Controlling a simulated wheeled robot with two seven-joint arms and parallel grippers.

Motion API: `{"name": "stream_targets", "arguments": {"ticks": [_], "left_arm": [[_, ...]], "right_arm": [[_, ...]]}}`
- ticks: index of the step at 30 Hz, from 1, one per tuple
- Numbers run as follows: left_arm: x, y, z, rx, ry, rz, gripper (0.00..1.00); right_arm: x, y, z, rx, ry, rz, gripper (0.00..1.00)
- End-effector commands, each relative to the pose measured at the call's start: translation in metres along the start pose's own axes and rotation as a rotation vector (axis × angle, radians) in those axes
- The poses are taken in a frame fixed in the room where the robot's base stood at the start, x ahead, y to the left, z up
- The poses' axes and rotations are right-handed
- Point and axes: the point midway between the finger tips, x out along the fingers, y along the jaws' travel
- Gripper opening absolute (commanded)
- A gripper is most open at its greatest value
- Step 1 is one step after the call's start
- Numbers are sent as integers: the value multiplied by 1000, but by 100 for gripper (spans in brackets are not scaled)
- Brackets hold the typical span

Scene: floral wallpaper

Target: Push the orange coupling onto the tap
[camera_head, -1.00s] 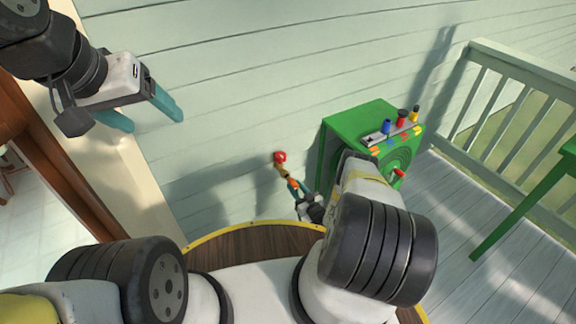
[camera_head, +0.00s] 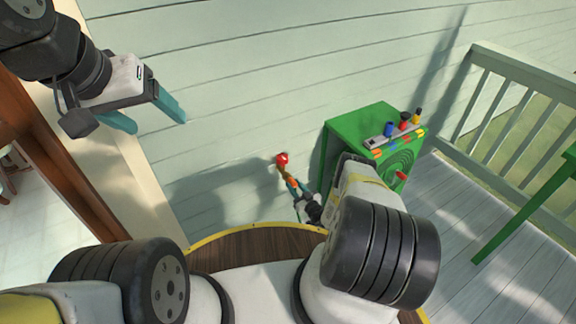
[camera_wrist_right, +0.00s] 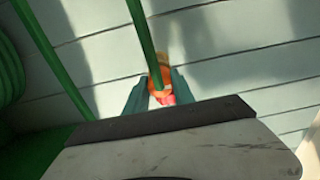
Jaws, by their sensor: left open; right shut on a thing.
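The tap is on the siding wall; its red handle (camera_head: 282,159) and brass body (camera_head: 284,172) show in the head view. The orange coupling (camera_head: 292,183) is right below the brass body, held between the teal fingers of my right gripper (camera_head: 298,187). In the right wrist view the orange coupling (camera_wrist_right: 160,78) sits between the fingertips, with a brownish part beyond it. A green hose (camera_wrist_right: 143,40) crosses in front of it. I cannot tell whether the coupling is on the tap or only against it. My left gripper (camera_head: 152,112) is open and empty at the upper left, away from the wall fittings.
A green hose box (camera_head: 360,120) stands by the wall right of the tap, with a small rack of coloured nozzles (camera_head: 396,135) on top. A pale railing (camera_head: 500,100) and a green table edge (camera_head: 520,215) are at the right. Bare wall surrounds the tap.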

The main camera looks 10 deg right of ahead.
Motion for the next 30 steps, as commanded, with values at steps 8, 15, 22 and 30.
{"name": "stream_targets", "arguments": {"ticks": [8,15,22,30], "left_arm": [[0,0,0,0,0,0,73],[0,0,0,0,0,0,73],[0,0,0,0,0,0,73],[0,0,0,0,0,0,73]], "right_arm": [[5,0,0,1,0,0,40],[5,0,0,0,0,0,56],[-1,0,0,0,-1,1,56],[-45,1,1,2,-3,2,56]]}}
